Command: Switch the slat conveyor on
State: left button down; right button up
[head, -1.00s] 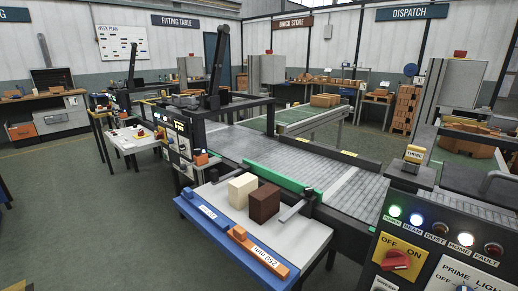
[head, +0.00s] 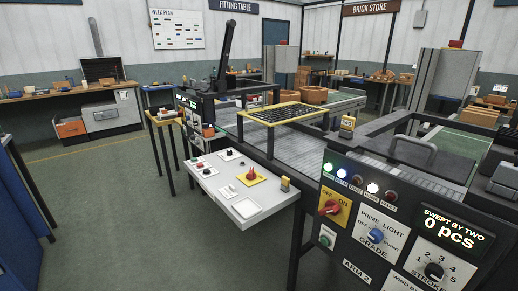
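The slat conveyor, a grey slatted belt (head: 300,150), runs behind a small grey control desk (head: 250,207). The desk carries several knobs, among them a red knob (head: 251,175) on a yellow plate; its labels are too small to read. A dark control panel (head: 357,245) at the right has a red rotary switch (head: 331,207) on a yellow OFF/ON plate. I cannot tell which way that switch points. Neither gripper is in view.
A yellow-framed grid (head: 283,113) stands over the belt. The floor left of the desk is clear.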

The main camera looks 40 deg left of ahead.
aim_at(251, 176)
jog(key=i+j+z, duration=0.1)
jog(key=j, duration=0.8)
jog(key=i+j, duration=0.15)
jog(key=j, duration=0.75)
jog(key=i+j+z, duration=0.15)
jog(key=j, duration=1.7)
jog(key=i+z, duration=0.05)
